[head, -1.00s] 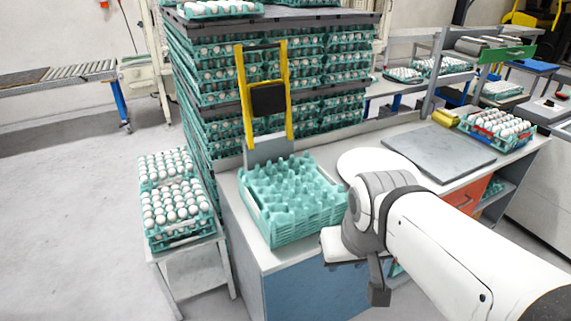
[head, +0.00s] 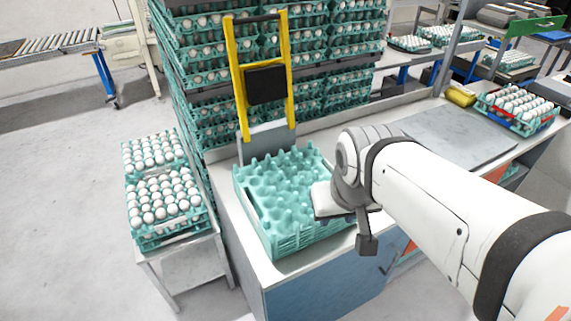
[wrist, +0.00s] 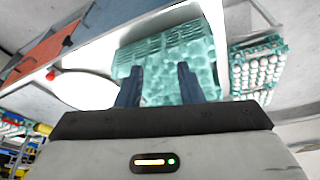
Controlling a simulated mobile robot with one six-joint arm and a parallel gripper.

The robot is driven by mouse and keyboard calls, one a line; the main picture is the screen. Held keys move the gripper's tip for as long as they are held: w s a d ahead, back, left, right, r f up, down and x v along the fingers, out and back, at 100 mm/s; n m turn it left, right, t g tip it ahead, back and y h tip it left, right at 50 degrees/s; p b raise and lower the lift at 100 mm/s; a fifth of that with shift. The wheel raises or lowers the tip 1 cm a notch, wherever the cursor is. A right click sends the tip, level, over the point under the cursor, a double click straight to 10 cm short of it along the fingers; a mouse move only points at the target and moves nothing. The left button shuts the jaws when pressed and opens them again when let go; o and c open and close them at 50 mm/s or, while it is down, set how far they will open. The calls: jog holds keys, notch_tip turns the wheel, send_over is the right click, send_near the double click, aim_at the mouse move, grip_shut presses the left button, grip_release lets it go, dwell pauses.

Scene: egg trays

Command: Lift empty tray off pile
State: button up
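A pile of empty teal egg trays (head: 290,238) stands on the counter, its top tray showing bare pegs and no eggs. In the wrist view the pile (wrist: 165,48) lies just beyond the fingertips. My gripper (wrist: 157,75) shows two dark fingers standing apart with nothing between them. In the head view my wrist is at the right side of the pile and covers part of its right edge. The fingers are hidden there, and I cannot tell whether they touch the tray.
Filled egg trays (head: 165,235) sit on a low stand at the left. A grey plate (head: 450,138) lies on the counter at the right, with another filled tray (head: 518,118) beyond.

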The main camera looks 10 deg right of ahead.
jog(key=w+d+f+t+h, duration=0.25)
jog(key=w+d, duration=0.25)
jog(key=w, duration=0.5)
jog(key=n+t+y, duration=0.2)
jog(key=n+y, duration=0.2)
jog(key=y, duration=0.1)
send_near(303, 179)
jog(key=w+f, duration=0.2)
jog(key=f, duration=0.1)
jog(key=shift+w+d+f, duration=0.2)
jog(key=shift+w, duration=0.05)
jog(key=shift+w+a+f+t+y, duration=0.1)
jog(key=shift+a+f+t+y, duration=0.1)
jog(key=shift+f+t+y, duration=0.1)
jog(key=x, duration=0.2)
jog(key=b+x, duration=0.1)
jog(key=x, duration=0.4)
jog(key=shift+w+a+b, duration=0.3)
jog(key=shift+w+a, duration=0.05)
jog(key=shift+a, duration=0.05)
jog(key=shift+c, duration=0.2)
jog(key=shift+s, duration=0.1)
grip_shut()
